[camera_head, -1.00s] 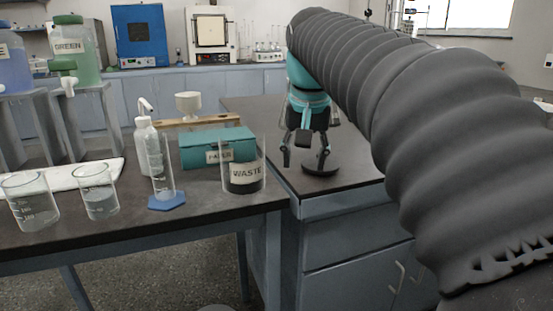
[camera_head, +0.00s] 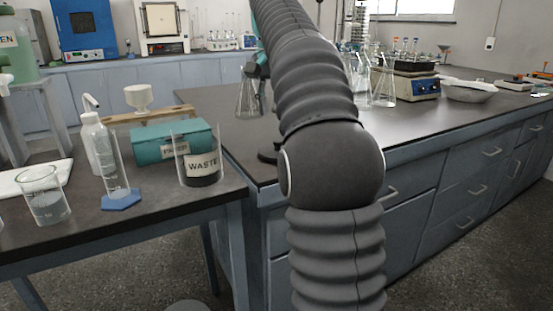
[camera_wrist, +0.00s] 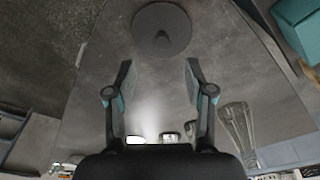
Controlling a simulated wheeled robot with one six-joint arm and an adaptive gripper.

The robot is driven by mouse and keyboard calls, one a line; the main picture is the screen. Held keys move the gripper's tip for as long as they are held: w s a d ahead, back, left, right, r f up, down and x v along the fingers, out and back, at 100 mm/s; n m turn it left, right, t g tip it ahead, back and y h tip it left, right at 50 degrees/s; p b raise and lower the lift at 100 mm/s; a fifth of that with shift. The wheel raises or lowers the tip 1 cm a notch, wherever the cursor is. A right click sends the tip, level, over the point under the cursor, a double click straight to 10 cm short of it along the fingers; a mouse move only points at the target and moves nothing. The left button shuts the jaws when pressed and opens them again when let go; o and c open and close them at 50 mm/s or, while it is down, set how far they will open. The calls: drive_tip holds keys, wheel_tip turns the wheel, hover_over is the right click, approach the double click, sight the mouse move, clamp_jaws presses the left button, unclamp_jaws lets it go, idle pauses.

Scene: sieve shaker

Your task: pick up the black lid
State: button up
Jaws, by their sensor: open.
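The black lid (camera_wrist: 161,29) is a dark round disc with a small knob, lying on the dark bench top in the wrist view. In the head view, the lid (camera_head: 266,155) shows only in part beside my arm, which hides the rest. My gripper (camera_wrist: 158,68) is open and empty. Its two fingers are apart and point toward the lid, with the disc just beyond the fingertips in the wrist picture. In the head view my arm covers most of the gripper.
A glass flask (camera_wrist: 237,125) stands on the bench, seen beside my gripper in the wrist view. On the left table are a waste beaker (camera_head: 201,166), a teal box (camera_head: 151,150) and other glassware. Several flasks and a hotplate (camera_head: 411,86) stand farther right.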

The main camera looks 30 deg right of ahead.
drive_tip(key=f+b, duration=0.1)
drive_tip(key=f, duration=0.2)
drive_tip(key=w+f+b, duration=0.1)
drive_tip(key=f, duration=0.2)
drive_tip(key=d+f, duration=0.1)
drive_tip(key=f, duration=0.1)
drive_tip(key=shift+w+f+b, duration=0.15)
drive_tip(key=shift+f+b, duration=0.25)
clamp_jaws()
